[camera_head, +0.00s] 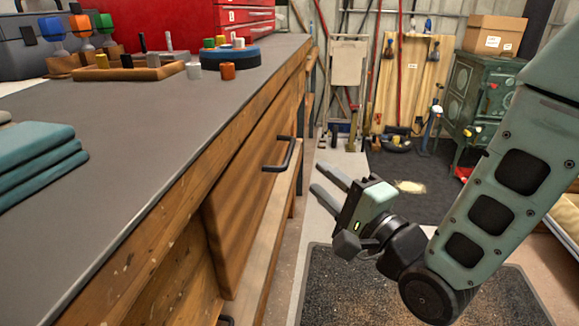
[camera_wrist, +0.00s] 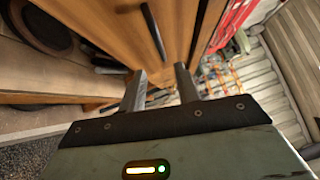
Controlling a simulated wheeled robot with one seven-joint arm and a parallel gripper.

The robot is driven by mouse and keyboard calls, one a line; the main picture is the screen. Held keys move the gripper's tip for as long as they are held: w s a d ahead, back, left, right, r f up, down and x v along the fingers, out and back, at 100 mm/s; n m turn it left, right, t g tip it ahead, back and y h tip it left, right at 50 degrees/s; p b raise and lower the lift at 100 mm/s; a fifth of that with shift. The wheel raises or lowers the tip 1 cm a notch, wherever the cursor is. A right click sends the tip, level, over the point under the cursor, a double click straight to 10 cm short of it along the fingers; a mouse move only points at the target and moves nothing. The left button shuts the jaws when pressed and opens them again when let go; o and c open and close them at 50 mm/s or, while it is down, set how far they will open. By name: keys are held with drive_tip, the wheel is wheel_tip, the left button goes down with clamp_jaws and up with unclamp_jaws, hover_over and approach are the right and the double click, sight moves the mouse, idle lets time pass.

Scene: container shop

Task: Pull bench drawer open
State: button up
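The bench drawer (camera_head: 245,195) has a brown wooden front on the aisle side of the bench, below the grey top. Its dark bar handle (camera_head: 283,155) sticks out into the aisle. The drawer looks shut or nearly so; I cannot tell exactly. My gripper (camera_head: 317,179) is open and empty, to the right of the handle and apart from it, its two fingers pointing towards the bench. In the wrist view the handle (camera_wrist: 153,32) lies just beyond the fingertips (camera_wrist: 160,69), with nothing between the fingers.
The bench top (camera_head: 130,130) carries folded teal cloths (camera_head: 40,160), a wooden tray (camera_head: 130,73) and a blue disc (camera_head: 230,58). A second dark handle (camera_head: 226,321) shows lower down. A green cabinet (camera_head: 480,95) stands at the back right. The aisle floor beside the drawer is clear.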

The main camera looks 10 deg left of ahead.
sight(289, 149)
drive_tip(key=x, duration=1)
drive_tip(key=shift+w+a+r, duration=0.1)
drive_tip(key=shift+a+r, duration=0.05)
clamp_jaws()
